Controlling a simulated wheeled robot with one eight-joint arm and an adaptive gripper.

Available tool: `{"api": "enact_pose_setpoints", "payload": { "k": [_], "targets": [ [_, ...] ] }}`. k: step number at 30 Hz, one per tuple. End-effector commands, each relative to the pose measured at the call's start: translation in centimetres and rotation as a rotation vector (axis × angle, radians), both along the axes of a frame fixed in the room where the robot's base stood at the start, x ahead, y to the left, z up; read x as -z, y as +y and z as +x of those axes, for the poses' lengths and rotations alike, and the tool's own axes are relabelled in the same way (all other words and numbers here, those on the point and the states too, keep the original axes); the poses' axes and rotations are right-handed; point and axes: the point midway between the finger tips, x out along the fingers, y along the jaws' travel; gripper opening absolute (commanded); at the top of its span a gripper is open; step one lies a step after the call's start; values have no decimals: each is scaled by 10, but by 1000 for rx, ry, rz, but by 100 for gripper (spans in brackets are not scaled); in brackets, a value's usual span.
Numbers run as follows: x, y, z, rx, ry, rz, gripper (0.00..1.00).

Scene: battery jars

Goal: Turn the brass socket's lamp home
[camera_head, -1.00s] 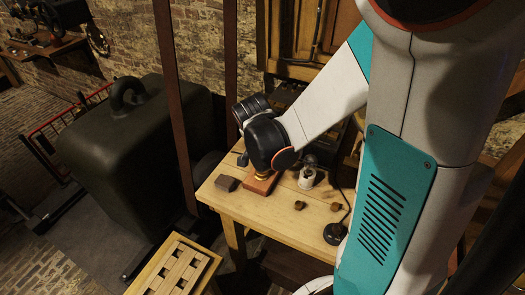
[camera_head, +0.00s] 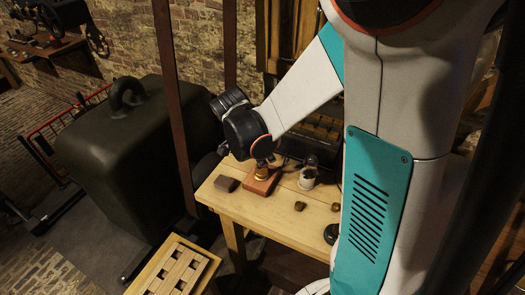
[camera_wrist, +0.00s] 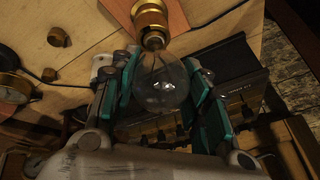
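The brass socket (camera_wrist: 150,17) stands on a reddish wooden base, and its clear glass lamp (camera_wrist: 163,85) sits in the socket's mouth. In the head view the brass socket (camera_head: 261,173) and its wooden base (camera_head: 260,185) show on the table, just below my wrist. My gripper (camera_wrist: 163,72) has its teal-padded fingers on both sides of the lamp's glass. The fingers look spread, with the bulb between them; contact with the glass is hard to make out. How deep the lamp's cap sits is not clear.
On the table (camera_head: 270,225), a white socket with a dark lamp (camera_head: 307,178) stands right of the wooden base. A dark block (camera_head: 226,183) lies to the left. Small brown knobs (camera_head: 300,206) and a black round piece (camera_head: 331,233) are nearer the front. A dark case stands behind.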

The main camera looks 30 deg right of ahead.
Motion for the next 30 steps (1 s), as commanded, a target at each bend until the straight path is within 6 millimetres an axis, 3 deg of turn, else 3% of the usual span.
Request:
{"api": "enact_pose_setpoints", "payload": {
  "k": [1, 3, 17, 30],
  "targets": [
    [0, 0, 0, 0, 0, 0, 55],
    [0, 0, 0, -1, 0, 0, 65],
    [-7, 3, -1, -2, 0, -1, 65],
    [-74, 34, -13, -3, 0, -1, 65]
  ]
}}
